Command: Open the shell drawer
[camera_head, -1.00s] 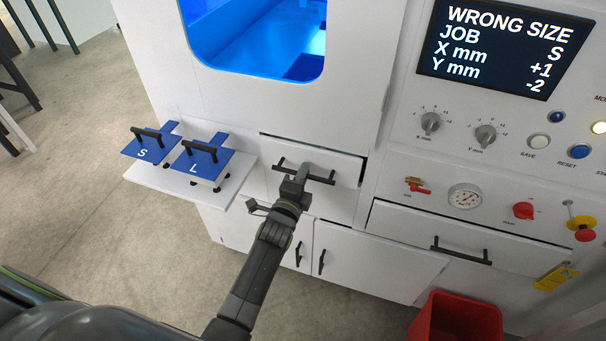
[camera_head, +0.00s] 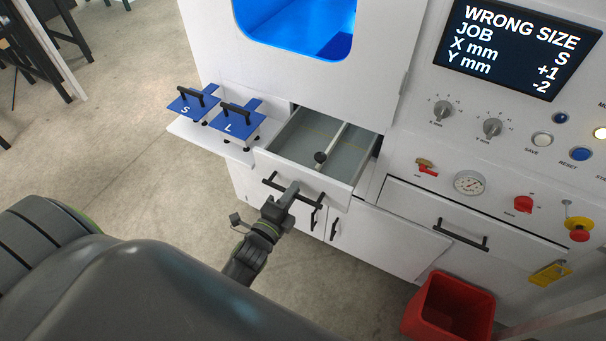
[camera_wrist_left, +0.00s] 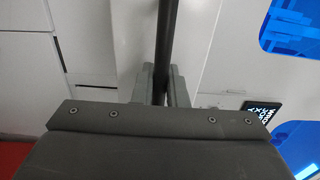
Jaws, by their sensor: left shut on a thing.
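The shell drawer (camera_head: 340,190) stands pulled out from the white machine below the blue-lit window. Its grey inside shows, with a lengthwise divider and a small black knob on it. My left gripper (camera_head: 292,192) is shut on the drawer's black bar handle (camera_head: 312,201) near its middle. In the left wrist view the handle (camera_wrist_left: 167,40) runs between the two fingers (camera_wrist_left: 162,85). My right gripper is not in view.
A white side shelf (camera_head: 205,138) left of the drawer holds two blue plates, S (camera_head: 185,106) and L (camera_head: 236,124). A closed drawer (camera_head: 480,220) is at the right. A red bin (camera_head: 450,303) stands on the floor. The screen (camera_head: 518,47) reads WRONG SIZE.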

